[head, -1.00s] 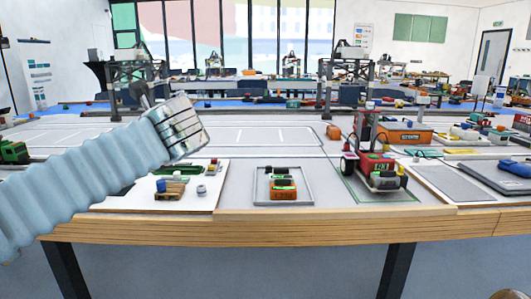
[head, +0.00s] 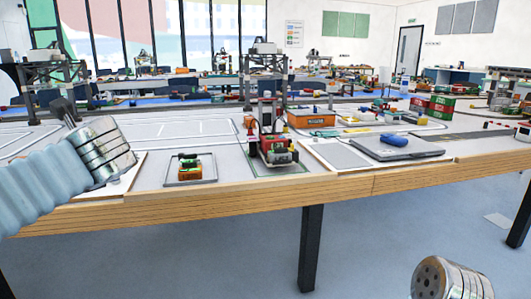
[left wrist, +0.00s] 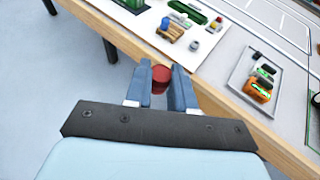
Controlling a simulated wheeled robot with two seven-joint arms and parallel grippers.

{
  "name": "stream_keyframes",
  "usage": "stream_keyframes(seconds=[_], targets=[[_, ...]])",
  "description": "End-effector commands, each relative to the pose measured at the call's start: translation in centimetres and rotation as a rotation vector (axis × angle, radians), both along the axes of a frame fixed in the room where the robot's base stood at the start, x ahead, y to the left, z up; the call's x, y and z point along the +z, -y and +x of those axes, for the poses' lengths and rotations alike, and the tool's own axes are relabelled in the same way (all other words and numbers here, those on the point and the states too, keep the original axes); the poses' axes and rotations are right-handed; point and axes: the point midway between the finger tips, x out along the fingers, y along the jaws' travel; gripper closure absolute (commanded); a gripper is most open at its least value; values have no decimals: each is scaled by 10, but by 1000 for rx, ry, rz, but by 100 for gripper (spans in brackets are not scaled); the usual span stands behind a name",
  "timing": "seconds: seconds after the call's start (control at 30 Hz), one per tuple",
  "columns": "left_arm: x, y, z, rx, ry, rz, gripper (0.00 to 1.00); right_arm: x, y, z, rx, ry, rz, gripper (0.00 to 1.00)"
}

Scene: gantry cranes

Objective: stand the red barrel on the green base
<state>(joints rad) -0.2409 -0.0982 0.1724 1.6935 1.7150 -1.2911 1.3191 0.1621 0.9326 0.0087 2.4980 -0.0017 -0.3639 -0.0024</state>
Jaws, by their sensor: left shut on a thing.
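My left gripper (left wrist: 161,70) is shut on the red barrel (left wrist: 160,78) in the left wrist view. The barrel sits between the two blue-grey fingers, above the floor in front of the wooden table edge. In the head view the dark left gripper (head: 66,110) is at the far left and the barrel cannot be made out. A long green piece (left wrist: 187,10), apparently the green base, lies on a white board (left wrist: 228,38), beyond the fingertips and apart from the barrel. My left arm hides most of that board in the head view. My right gripper is not in view.
On the board are a blue-topped wooden pallet (left wrist: 172,29) and small grey pieces. A grey tray (head: 174,183) holding an orange block lies beside it. A red wheeled crane (head: 273,146) stands further right. The table's wooden front edge (head: 250,200) runs across.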

Motion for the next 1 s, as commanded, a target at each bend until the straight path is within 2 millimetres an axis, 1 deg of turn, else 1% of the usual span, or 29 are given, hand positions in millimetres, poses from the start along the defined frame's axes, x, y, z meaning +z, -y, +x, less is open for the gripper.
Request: stream_keyframes(seconds=[0.17, 0.27, 0.37, 0.47, 0.57, 0.6, 0.7, 0.8, 0.87, 0.9, 1.0], targets=[[-30, 13, 9, -73, -1, 2, 100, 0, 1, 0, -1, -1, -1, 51], [-54, 23, 17, -129, -2, 0, 100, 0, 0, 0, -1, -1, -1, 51], [-82, 33, 26, -193, -4, 0, 100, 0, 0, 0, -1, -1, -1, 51], [-115, 47, 37, -274, -7, -1, 100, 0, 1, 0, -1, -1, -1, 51], [-162, 65, 52, -379, -14, -1, 100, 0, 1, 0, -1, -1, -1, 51], [-182, 74, 59, -428, -14, -1, 100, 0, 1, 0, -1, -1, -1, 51], [-228, 92, 74, -537, -16, -4, 100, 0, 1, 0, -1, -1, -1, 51], [-267, 108, 87, -629, -16, -6, 100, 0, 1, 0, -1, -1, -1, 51], [-288, 116, 94, -676, -15, -8, 100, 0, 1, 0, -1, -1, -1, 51], [-301, 121, 98, -707, -14, -10, 100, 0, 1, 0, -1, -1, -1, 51], [-329, 133, 108, -775, -10, -10, 100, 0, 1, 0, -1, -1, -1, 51]])
